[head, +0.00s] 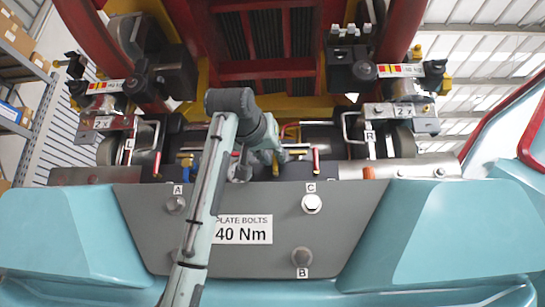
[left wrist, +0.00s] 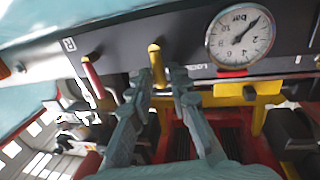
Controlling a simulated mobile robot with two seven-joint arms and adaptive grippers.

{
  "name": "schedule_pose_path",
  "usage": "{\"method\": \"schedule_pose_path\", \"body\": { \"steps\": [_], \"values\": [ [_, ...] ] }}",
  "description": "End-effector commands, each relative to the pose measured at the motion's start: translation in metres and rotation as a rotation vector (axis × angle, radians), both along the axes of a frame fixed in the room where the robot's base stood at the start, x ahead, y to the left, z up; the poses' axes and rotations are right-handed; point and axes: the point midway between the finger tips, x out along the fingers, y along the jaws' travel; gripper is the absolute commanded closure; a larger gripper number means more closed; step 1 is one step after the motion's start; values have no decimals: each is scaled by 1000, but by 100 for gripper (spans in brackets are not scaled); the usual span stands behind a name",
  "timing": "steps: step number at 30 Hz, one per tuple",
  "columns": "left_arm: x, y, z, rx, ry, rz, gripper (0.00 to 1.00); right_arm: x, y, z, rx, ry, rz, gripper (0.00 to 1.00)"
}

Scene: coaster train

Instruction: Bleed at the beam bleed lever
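The beam carries several levers, and I cannot read which is named bleed. A yellow lever (left wrist: 156,62) runs down between the fingertips of my left gripper (left wrist: 163,82), closest to one of them. The fingers stand apart with a small gap, and I cannot see firm contact on both sides. My right gripper is not in view.
A round bar gauge (left wrist: 240,37) sits on the panel near the gripper, with a yellow fitting (left wrist: 249,91) below it. A grey plate (head: 345,225) with bolts A, B and C lies in front. Teal bodywork (head: 455,225) flanks the plate.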

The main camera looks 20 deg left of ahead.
Motion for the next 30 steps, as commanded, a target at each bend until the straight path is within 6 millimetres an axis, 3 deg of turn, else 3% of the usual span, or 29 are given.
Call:
{"method": "schedule_pose_path", "body": {
  "steps": [2, 14, 30],
  "values": [
    [0, 0, 0, 0, 0, 0, 68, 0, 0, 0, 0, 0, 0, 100],
    [-8, -1, 1, 1, -3, 0, 68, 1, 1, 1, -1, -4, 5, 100],
    [-108, -9, 1, 1, -3, -1, 68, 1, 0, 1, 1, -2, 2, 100]
  ]
}}
